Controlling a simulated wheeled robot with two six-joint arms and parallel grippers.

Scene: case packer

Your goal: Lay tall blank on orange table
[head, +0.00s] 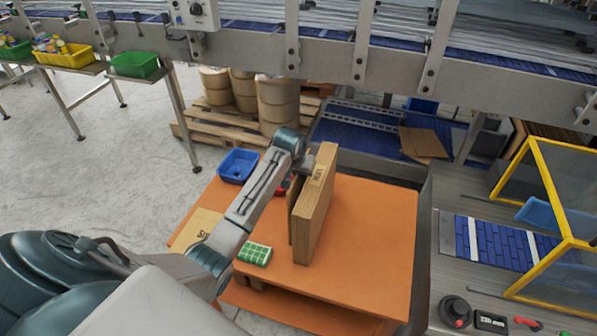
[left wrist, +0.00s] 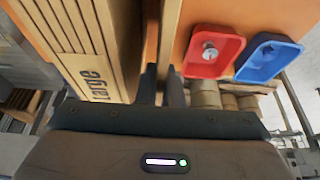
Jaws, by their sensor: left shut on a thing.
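My left gripper (head: 306,163) is shut on the upper edge of a thin brown cardboard blank (head: 293,222). In the left wrist view this blank (left wrist: 169,30) stands on edge between the fingers, and no label shows on it. It is upright, just left of a thick upright stack of cardboard (head: 318,210) in the head view. The wrist view shows "Large" printed on that stack (left wrist: 88,60). Both are over the orange table (head: 370,230); whether the held blank's lower edge touches the table is hard to tell. My right gripper is not in view.
A flat printed cardboard piece (head: 196,228) lies at the table's left, near a green checked block (head: 254,254). A blue tray (head: 238,166) and a red tray (left wrist: 212,50) sit at the far left. The table's right side is clear. A conveyor frame (head: 330,55) crosses behind.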

